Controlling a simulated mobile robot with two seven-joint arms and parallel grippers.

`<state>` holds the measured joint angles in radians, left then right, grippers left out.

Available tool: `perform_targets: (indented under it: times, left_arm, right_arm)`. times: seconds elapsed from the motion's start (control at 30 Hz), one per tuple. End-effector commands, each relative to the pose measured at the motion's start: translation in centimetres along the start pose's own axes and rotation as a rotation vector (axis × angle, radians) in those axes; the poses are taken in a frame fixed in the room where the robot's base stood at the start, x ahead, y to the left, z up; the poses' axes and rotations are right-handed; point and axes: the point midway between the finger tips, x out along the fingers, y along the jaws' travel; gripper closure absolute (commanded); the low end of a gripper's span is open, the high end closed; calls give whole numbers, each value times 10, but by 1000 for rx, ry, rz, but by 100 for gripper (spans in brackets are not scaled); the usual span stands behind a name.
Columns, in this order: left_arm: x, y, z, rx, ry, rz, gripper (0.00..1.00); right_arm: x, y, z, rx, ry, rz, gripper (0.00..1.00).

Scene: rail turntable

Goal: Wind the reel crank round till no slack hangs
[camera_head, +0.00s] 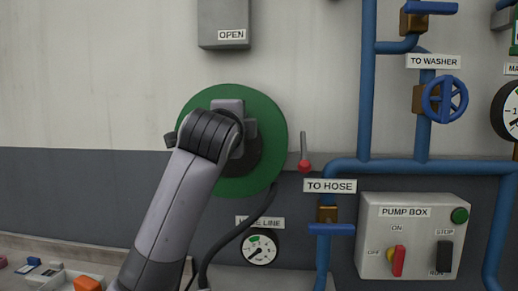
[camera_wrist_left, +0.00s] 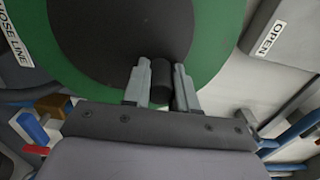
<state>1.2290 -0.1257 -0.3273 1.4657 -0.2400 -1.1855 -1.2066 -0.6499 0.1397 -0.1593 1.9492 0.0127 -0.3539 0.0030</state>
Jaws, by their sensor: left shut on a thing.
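The hose reel is a green disc (camera_head: 268,115) with a dark hub on the wall; the disc fills the top of the left wrist view (camera_wrist_left: 222,30). My left arm covers much of the reel in the head view. In the left wrist view my left gripper (camera_wrist_left: 161,67) is shut on the crank handle (camera_wrist_left: 160,88), a short black cylinder between its two fingers. The black hose (camera_head: 262,209) runs down from the reel's lower right and curves left to the bottom edge; its lower part is partly behind my arm. My right gripper is not in view.
Right of the reel are a red-knobbed lever (camera_head: 304,165), blue pipes (camera_head: 368,90) and the pump box (camera_head: 412,240). A gauge (camera_head: 260,248) sits below, a grey OPEN box (camera_head: 223,22) above. A tray (camera_head: 52,277) with small items is lower left.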

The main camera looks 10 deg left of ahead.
Motion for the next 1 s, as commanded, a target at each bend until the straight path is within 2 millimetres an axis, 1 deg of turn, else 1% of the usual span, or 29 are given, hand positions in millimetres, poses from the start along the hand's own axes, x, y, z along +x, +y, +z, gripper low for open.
perform_targets:
  times: [0.03,0.37,0.67,1.0]
  left_arm:
    - [-1,-4,3,0,-2,-7,100]
    - [-1,-4,3,-1,-1,-5,100]
    - [0,-8,16,-1,-2,-4,100]
    - [0,-10,19,0,-6,-6,100]
  right_arm:
    - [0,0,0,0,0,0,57]
    - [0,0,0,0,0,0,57]
    - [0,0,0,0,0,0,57]
    - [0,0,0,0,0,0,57]
